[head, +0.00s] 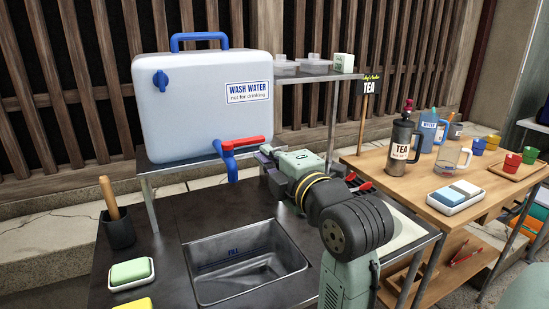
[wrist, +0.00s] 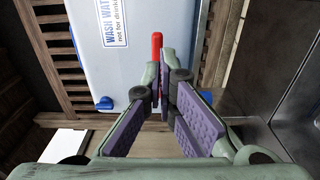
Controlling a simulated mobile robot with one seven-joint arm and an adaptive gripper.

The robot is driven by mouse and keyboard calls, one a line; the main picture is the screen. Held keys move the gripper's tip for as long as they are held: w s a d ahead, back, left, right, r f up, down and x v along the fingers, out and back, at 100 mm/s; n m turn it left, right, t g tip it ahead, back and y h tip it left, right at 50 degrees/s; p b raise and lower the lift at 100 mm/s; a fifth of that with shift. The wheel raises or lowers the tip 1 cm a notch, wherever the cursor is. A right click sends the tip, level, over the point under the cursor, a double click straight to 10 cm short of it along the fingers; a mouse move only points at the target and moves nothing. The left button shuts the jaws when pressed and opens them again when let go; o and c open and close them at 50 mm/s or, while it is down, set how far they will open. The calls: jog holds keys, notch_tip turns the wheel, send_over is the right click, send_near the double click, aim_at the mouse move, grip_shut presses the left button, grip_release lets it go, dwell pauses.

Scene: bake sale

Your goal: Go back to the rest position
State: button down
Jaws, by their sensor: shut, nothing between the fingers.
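My gripper (head: 264,158) is beside the water tap, to its right, above the back edge of the dark sink counter (head: 160,225). In the wrist view my gripper (wrist: 167,88) shows its purple-padded fingers brought together at the tips, with nothing between them. The white wash-water tank (head: 205,105) stands on a raised shelf behind the sink. Its blue tap (head: 228,160) has a red lever (head: 238,142). In the wrist view the red lever (wrist: 157,48) shows just beyond the fingertips; I cannot tell whether they touch.
The empty metal sink basin (head: 245,265) lies left of my arm. A green sponge (head: 130,272) on a white dish and a dark holder (head: 119,230) with a wooden handle stand left. The wooden table (head: 430,190) at right holds a tea dispenser (head: 401,150) and several cups.

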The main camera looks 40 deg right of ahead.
jog(key=b+v, duration=0.2)
jog(key=v, duration=0.7)
jog(key=shift+s, duration=0.4)
jog(key=shift+a, duration=0.1)
